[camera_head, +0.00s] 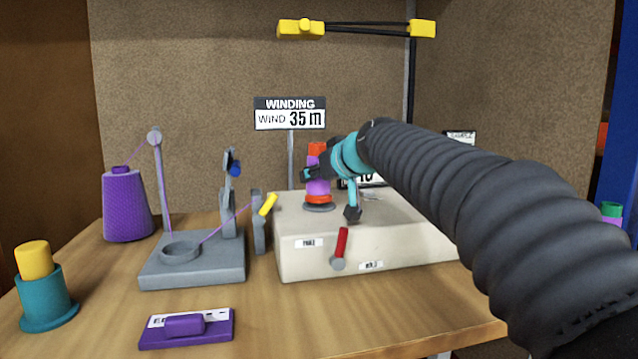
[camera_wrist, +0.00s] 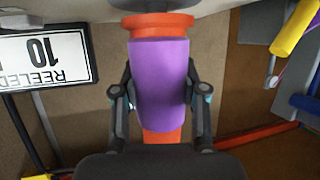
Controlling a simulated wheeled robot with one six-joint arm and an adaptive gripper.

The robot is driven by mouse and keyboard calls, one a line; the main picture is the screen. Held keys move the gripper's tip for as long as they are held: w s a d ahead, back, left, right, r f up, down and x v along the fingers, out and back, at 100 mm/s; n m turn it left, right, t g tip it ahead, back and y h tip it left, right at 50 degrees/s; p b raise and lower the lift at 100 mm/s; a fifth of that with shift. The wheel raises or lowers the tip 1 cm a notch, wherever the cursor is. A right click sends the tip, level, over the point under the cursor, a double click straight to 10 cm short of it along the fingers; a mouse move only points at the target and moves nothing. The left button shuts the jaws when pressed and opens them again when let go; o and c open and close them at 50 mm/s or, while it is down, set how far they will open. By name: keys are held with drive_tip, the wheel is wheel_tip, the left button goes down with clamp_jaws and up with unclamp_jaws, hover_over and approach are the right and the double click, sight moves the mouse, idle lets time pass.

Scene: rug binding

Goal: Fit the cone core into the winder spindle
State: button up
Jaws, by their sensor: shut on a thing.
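The purple cone core (camera_head: 318,187) is upright on top of the cream winder (camera_head: 350,235). My gripper (camera_head: 314,173) is shut on it from the side. In the wrist view, which looks upside down, the core (camera_wrist: 160,85) sits between the two fingers of my gripper (camera_wrist: 160,95). The orange winder spindle (camera_head: 317,149) shows above the core, and its wider orange collar (camera_wrist: 160,24) shows right at the core's lower end. The core appears to be around the spindle. I cannot tell whether it touches the collar all round.
A red lever (camera_head: 341,243) is on the winder's front. Left are a grey guide stand (camera_head: 195,270), a yellow lever (camera_head: 268,204) and a purple yarn cone (camera_head: 126,205). A teal holder (camera_head: 46,300) with a yellow core and a purple block (camera_head: 187,328) lie nearer. A "10" sign (camera_wrist: 45,58) stands close.

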drive_tip(key=shift+f, duration=0.45)
drive_tip(key=shift+f, duration=0.15)
drive_tip(key=o, duration=1.1)
drive_tip(key=shift+o, duration=0.2)
drive_tip(key=shift+r, duration=0.3)
drive_tip(key=v, duration=1.2)
drive_tip(key=shift+b, duration=0.3)
drive_tip(key=shift+f, duration=0.1)
drive_tip(key=shift+d, duration=0.1)
